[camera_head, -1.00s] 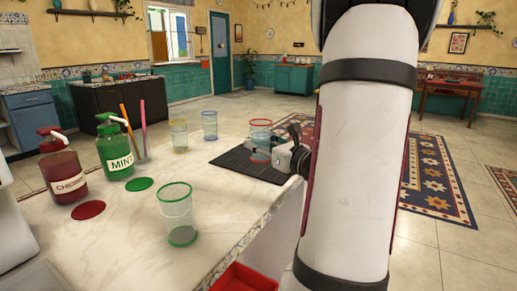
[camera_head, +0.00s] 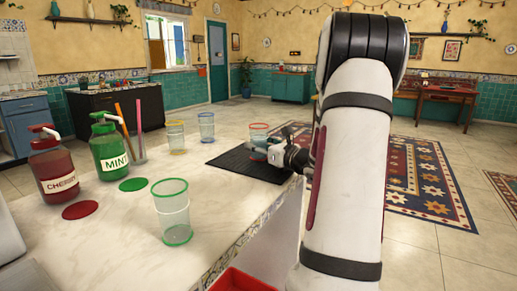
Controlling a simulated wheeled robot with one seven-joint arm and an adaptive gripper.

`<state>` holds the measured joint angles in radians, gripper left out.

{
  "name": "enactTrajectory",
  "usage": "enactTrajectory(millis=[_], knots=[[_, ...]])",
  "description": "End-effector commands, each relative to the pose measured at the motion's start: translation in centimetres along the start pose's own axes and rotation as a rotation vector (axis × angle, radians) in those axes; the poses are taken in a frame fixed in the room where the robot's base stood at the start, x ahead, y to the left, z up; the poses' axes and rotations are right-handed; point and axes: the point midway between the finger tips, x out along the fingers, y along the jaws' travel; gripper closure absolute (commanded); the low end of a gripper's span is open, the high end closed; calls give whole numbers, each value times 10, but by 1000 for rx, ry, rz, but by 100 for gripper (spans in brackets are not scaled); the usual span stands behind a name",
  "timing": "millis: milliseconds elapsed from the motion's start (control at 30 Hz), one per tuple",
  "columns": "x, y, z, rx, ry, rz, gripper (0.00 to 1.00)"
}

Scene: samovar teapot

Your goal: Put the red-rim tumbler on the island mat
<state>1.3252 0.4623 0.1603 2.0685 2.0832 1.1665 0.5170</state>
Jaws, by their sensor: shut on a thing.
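The red-rim tumbler (camera_head: 259,127) is clear and upright, at the far right end of the pale marble counter. My gripper (camera_head: 268,152) is shut on it from the right, low on its side. A black mat (camera_head: 236,163) lies flat on the counter under and around the tumbler. I cannot tell whether the tumbler's base touches the mat or is just above it. The gripper hides part of the tumbler's lower side.
A green-rim tumbler (camera_head: 172,212) stands at the front; yellow-rim (camera_head: 176,137) and blue-rim (camera_head: 206,127) ones stand left of the mat. Cherry (camera_head: 54,166) and mint (camera_head: 109,148) bottles stand at left. A dark island (camera_head: 120,108) is behind; a red bin (camera_head: 240,282) sits below the counter edge.

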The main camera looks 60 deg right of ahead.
Motion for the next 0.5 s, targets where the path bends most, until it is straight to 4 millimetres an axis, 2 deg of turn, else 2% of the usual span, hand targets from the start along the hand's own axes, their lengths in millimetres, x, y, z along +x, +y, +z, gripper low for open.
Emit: enactTrajectory(millis=[333,367,433,500], knots=[[0,0,-3,-1,-1,1,84],[0,0,-3,-1,-1,1,53],[0,0,-2,-1,-1,1,37],[0,0,-2,-1,-1,1,35]])
